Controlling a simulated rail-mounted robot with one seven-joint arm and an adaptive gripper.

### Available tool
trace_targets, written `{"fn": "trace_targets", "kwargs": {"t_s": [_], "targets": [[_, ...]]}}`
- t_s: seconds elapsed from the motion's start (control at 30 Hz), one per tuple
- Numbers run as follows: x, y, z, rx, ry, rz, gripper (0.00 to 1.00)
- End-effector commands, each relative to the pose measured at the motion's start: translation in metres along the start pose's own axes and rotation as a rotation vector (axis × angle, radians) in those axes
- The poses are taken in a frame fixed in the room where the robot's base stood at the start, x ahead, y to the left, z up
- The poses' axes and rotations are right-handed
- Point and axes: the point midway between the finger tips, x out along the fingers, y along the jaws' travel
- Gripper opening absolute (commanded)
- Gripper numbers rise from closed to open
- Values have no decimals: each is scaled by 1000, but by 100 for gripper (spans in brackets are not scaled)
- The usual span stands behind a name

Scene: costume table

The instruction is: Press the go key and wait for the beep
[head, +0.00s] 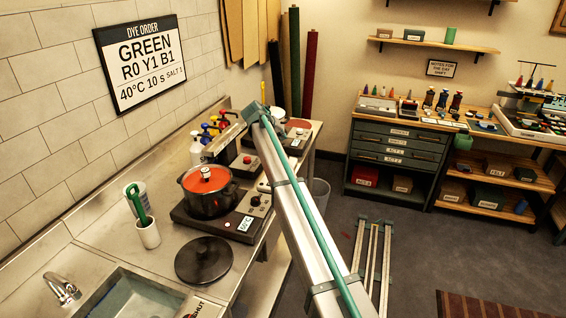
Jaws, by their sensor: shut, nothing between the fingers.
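A dark hot plate (188,216) stands on the steel counter. I cannot tell which control is the go key. My arm crosses the middle of the head view, with its raised joint behind the panel. I cannot make out my gripper's fingers; the arm may hide them. No contact with a key can be seen.
A round black lid (203,260), a white cup with a green-handled tool (147,234) and a sink (135,295) are at the front. More hot plates (285,143) and bottles (197,150) stand behind. A dye order sign (143,62) hangs on the wall.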

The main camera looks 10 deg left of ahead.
Motion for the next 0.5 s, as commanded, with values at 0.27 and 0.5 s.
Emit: {"fn": "trace_targets", "kwargs": {"t_s": [0.27, 0.5], "targets": [[2, -1, 2, 0, -1, 0, 0], [13, -9, 10, 0, -1, -1, 0]]}}
